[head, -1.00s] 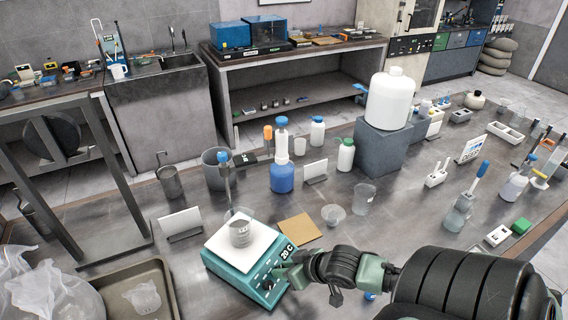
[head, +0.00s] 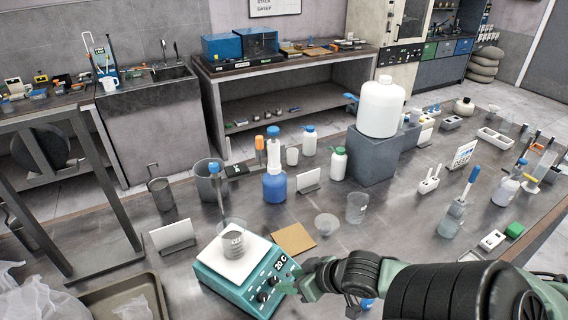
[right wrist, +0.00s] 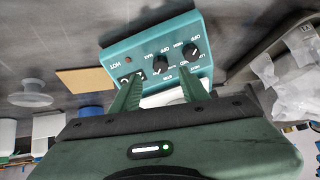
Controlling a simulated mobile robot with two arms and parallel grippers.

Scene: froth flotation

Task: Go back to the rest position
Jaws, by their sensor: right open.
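The teal hotplate (head: 262,282) with a white top and a dial front stands on the bench, low in the middle of the head view. A glass beaker with grey contents (head: 233,243) stands on its top. My right gripper (head: 296,285) is beside the hotplate's front panel, at its right. In the right wrist view my right gripper (right wrist: 160,95) has its two fingers spread, with the dials of the hotplate (right wrist: 150,35) beyond them. Nothing shows between the fingers. Whether they touch the dials I cannot tell. My left gripper is not in view.
Close by are a tan square pad (head: 293,239), a shallow clear dish (head: 327,224), a clear beaker (head: 356,208) and a blue-filled bottle (head: 274,184). A metal tray (head: 158,287) lies at lower left. A grey block (head: 371,160) bears a large white jug (head: 381,108).

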